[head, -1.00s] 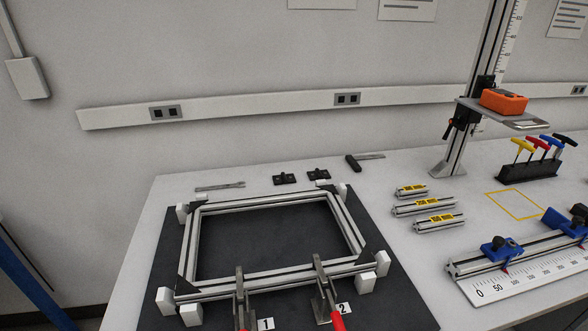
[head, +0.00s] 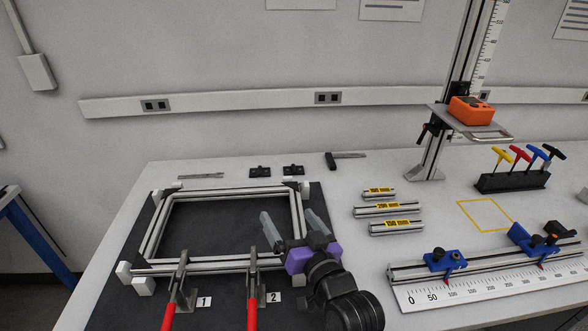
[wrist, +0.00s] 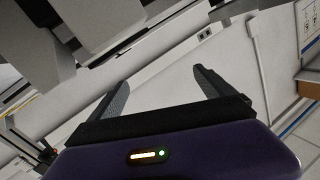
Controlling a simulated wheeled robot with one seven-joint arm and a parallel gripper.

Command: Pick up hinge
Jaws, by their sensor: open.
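Two small black hinges lie flat on the table behind the aluminium frame: a left hinge (head: 260,172) and a right hinge (head: 293,170). My gripper (head: 288,218) is in front of them, over the right part of the frame, with its fingers pointing away from me. Its two grey fingers are apart with nothing between them. In the wrist view my gripper (wrist: 160,83) shows the same empty gap, with only the wall behind it. No hinge can be made out in the wrist view.
The frame (head: 210,264) sits on a black mat, held by red-handled clamps (head: 252,290). A wrench (head: 200,176) and a black-ended tool (head: 345,158) flank the hinges. Labelled profiles (head: 388,209), a ruler stop bench (head: 480,283) and a post (head: 440,130) stand to the right.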

